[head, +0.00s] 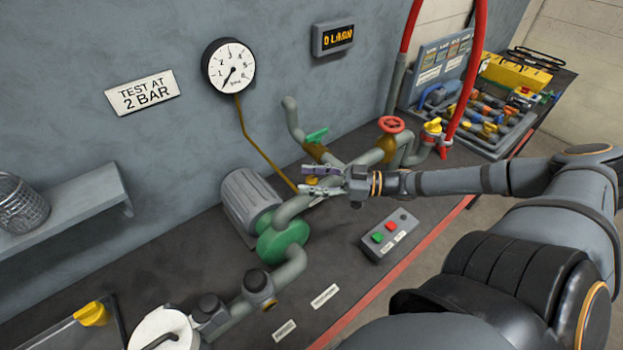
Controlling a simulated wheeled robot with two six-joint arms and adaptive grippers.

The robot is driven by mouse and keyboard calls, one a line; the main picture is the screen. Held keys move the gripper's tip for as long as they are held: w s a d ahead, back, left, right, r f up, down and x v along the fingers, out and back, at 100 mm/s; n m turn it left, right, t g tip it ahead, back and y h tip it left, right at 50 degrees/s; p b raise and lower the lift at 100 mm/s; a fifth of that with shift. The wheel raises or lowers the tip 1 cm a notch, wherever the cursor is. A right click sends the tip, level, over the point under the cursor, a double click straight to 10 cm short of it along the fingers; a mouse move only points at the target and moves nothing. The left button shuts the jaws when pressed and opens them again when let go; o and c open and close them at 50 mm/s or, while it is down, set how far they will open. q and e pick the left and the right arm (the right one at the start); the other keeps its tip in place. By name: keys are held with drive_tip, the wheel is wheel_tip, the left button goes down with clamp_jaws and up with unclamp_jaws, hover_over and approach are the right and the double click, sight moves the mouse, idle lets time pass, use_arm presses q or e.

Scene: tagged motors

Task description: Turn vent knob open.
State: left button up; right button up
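My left gripper is not in view.
A green lever (317,135), a red handwheel (391,124) and a yellow handle (433,125) are on nearby pipes. A grey motor (249,196) with a green pump (284,240) stands left of the gripper. A button box (390,235) lies in front. A gauge (229,66) hangs behind.

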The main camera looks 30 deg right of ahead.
drive_tip(key=shift+r+p, duration=0.15)
drive_tip(key=shift+p, duration=0.25)
drive_tip(key=m+t+h+p, duration=0.2)
drive_tip(key=s+m+h+p, duration=0.1)
drive_tip(key=p, duration=0.1)
drive_tip(key=shift+d+r+t, duration=0.3)
drive_tip(key=shift+d+t, duration=0.1)
drive_tip(key=p+v, duration=0.4)
drive_tip(key=v, duration=0.5)
drive_tip(key=shift+f, duration=0.45)
